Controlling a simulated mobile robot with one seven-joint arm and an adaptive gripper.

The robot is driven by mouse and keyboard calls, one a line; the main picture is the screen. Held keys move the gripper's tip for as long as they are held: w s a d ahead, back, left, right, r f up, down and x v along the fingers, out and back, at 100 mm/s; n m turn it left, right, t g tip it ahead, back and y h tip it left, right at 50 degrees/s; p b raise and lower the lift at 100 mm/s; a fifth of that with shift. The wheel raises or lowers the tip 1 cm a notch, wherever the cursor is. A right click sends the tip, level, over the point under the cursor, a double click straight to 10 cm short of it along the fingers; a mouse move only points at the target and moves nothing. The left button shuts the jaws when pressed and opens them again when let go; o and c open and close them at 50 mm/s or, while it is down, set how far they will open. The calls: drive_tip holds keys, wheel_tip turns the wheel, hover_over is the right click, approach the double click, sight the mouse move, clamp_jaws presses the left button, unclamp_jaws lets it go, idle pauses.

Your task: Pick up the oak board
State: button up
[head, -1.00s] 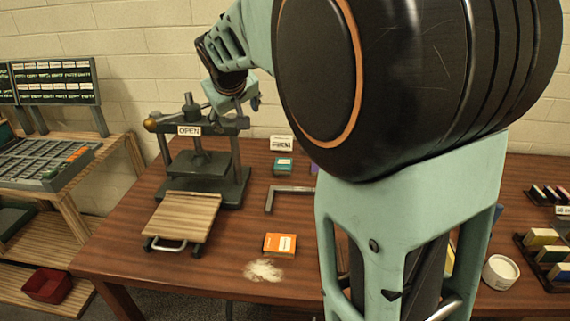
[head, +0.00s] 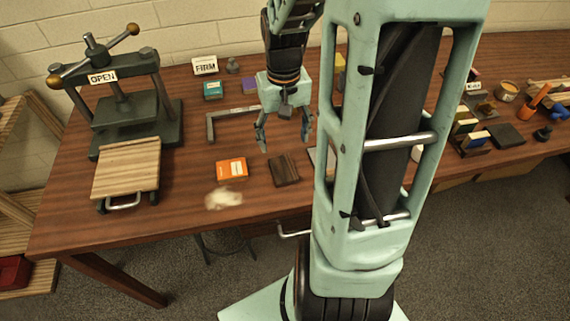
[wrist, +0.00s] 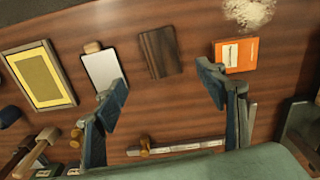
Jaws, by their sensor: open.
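A small dark brown, wood-grained board (head: 284,170) lies flat on the table, right of an orange box; it is the loose board I see, and I take it as the oak board. It shows whole in the wrist view (wrist: 160,52), beyond and between my fingertips. My gripper (head: 284,140) is open and empty, pointing down above the table, behind the board in the head view. Its two blue fingers also show in the wrist view (wrist: 161,92). The gripper is apart from the board.
The orange box (head: 232,169) and white powder (head: 224,199) lie left of the board. A white-faced clipboard-like piece (wrist: 103,69) is on its other side, near a yellow framed panel (wrist: 40,77). A metal square (head: 211,128) lies behind. A press (head: 170,125) with a light slatted bed stands left.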

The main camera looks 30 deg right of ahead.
sight(283, 168)
wheel_tip(283, 168, down, 5)
drive_tip(key=shift+s+r, duration=0.1)
drive_tip(key=shift+w+a+f, duration=0.1)
drive_tip(key=shift+f, duration=1.45)
drive_tip(key=shift+w+a+f, duration=0.1)
drive_tip(key=shift+f, duration=1.45)
drive_tip(key=shift+c, duration=0.2)
drive_tip(key=c, duration=1.2)
drive_tip(key=shift+r, duration=0.1)
